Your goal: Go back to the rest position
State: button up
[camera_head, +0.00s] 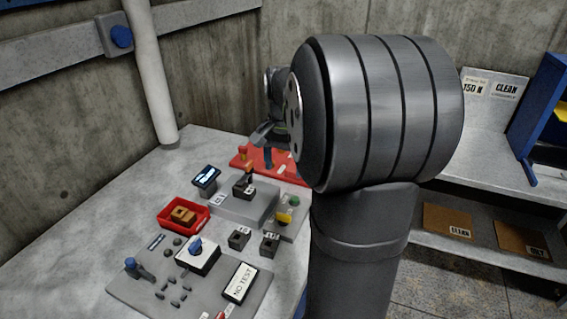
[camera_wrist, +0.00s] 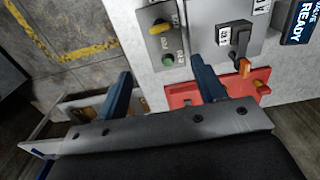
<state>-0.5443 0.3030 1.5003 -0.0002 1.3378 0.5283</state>
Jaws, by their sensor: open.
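In the wrist view my gripper (camera_wrist: 161,92) shows two blue fingers standing wide apart with nothing between them. It hangs above the edge of the worktable, with the left finger over the floor side and the right finger over a red plate (camera_wrist: 182,96). In the head view my arm's large grey joint covers the middle right. The gripper is mostly hidden behind it, with a dark part showing near the red plate (camera_head: 278,165) at the back of the table.
The table (camera_head: 60,265) holds a red tray (camera_head: 168,225) with brown pieces, a grey panel with a blue knob (camera_head: 196,246), a small screen (camera_head: 206,178) and a yellow and green button box (camera_head: 293,222). A white pipe (camera_head: 152,75) rises behind. Shelves with a CLEAN sign (camera_head: 505,89) stand right.

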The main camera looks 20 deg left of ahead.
aim_at(284, 214)
dwell(0.5)
notch_tip(284, 214, down, 18)
jog(key=shift+r, duration=0.25)
dwell(0.3)
jog(key=shift+r, duration=0.1)
